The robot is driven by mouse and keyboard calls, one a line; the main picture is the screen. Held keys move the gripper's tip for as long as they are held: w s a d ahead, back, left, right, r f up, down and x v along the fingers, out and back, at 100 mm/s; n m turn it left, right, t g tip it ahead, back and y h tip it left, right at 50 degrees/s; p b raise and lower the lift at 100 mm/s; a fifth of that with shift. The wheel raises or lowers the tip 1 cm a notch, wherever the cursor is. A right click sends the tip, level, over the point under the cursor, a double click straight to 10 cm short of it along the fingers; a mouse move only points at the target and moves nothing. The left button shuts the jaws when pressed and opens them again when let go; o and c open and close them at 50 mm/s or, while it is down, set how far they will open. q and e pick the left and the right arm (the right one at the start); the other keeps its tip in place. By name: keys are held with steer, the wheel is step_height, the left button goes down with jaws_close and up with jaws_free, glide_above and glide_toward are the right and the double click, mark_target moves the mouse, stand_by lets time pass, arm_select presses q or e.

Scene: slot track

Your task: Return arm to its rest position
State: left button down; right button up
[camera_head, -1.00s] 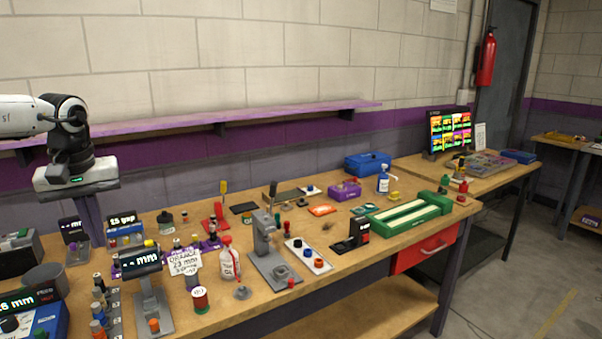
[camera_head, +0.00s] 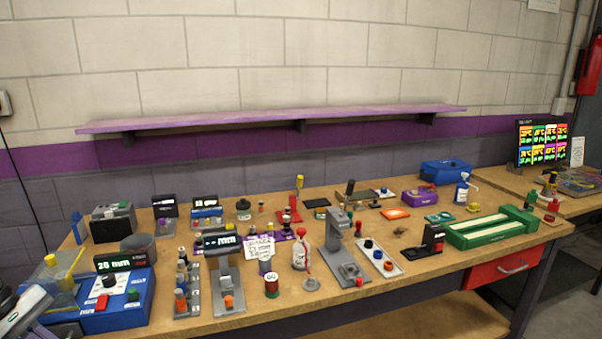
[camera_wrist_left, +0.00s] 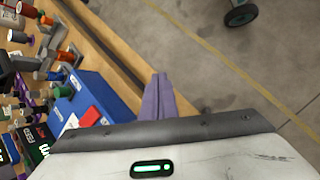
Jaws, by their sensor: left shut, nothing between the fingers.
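My left gripper (camera_wrist_left: 160,84) shows in the left wrist view with its two purple-grey fingers pressed together and nothing between them. It points past the front edge of the workbench (camera_wrist_left: 104,44), with the grey floor below. The blue box with a red button (camera_wrist_left: 88,117) is just left of the fingers, apart from them. In the head view only a pale and dark part of my left arm (camera_head: 20,312) shows at the lower left corner. The fingers cannot be made out there. My right arm and gripper are in neither view.
The blue box with a "26 mm" display (camera_head: 120,308) stands at the bench's left end, close to my left arm. Small tools and stands crowd the bench (camera_head: 420,285). A purple shelf (camera_head: 270,117) runs along the wall. Open floor (camera_wrist_left: 215,75) lies beyond the bench edge.

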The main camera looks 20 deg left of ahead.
arm_select(q)
steer(key=s+d+f+n+t+h, duration=0.4)
steer(key=s+d+f+n, duration=0.5)
steer(key=s+d+f, duration=0.75)
steer(key=w+d+n+t+y, duration=0.2)
steer(key=w+n+y, duration=0.2)
steer(key=w+n, duration=0.65)
steer(key=w+d+n+t+y, duration=0.3)
steer(key=w+n, duration=0.4)
steer(key=n, duration=0.6)
steer(key=s+d+f+n+g, duration=0.1)
steer(key=d+n, duration=0.9)
steer(key=d, duration=0.1)
steer(key=s+d+f+n+g, duration=0.1)
steer(key=d+f+n+g, duration=0.1)
steer(key=d+n, duration=0.8)
steer(key=shift+s+d+g, duration=0.3)
steer(key=shift+s+d, duration=0.1)
steer(key=shift+d, duration=0.75)
